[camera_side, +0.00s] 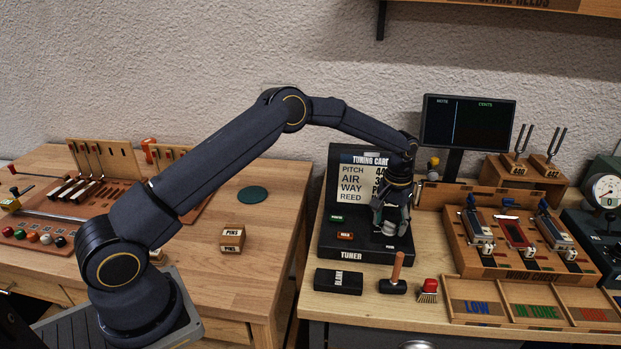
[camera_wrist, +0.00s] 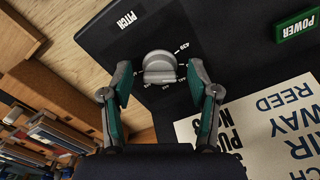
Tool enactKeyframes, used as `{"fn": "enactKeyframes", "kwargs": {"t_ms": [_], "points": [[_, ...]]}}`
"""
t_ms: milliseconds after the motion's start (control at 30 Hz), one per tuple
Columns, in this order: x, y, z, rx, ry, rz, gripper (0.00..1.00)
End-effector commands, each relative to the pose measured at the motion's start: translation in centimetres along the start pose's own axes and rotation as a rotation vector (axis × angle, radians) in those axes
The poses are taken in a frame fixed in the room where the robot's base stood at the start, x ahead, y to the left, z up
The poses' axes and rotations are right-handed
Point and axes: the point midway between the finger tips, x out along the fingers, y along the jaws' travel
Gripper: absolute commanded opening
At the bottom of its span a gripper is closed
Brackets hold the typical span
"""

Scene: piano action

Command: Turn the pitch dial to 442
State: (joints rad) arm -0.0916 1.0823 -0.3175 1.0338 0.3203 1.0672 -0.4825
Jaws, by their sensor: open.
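The pitch dial (camera_wrist: 159,68) is a light grey round knob with a raised grip bar, on the black tuner panel beside the PITCH label (camera_wrist: 126,20). Small white scale marks ring it; 439 is readable at its upper right, and the others are too small or hidden. My gripper (camera_wrist: 160,80) is open, with one green-padded finger on each side of the dial and visible gaps to it. In the side view my gripper (camera_side: 391,222) points down over the right part of the tuner (camera_side: 352,254) and partly covers the dial. The tuning card (camera_side: 352,184) stands at the tuner's back.
A green POWER button (camera_wrist: 297,28) and a red button (camera_side: 345,236) sit on the tuner. A dark monitor (camera_side: 467,122) stands behind; a wooden reed rack (camera_side: 520,240) is at right.

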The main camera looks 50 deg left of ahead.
Motion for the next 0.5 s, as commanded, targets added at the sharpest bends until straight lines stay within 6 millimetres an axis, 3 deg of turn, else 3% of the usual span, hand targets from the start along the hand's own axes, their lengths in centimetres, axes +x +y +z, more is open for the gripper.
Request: {"fn": "enactKeyframes", "kwargs": {"t_ms": [200,500], "points": [[0.01,-0.01,0.01,0.000,0.000,0.000,0.58],[-0.02,-0.01,0.01,0.000,-0.001,0.000,0.27]]}}
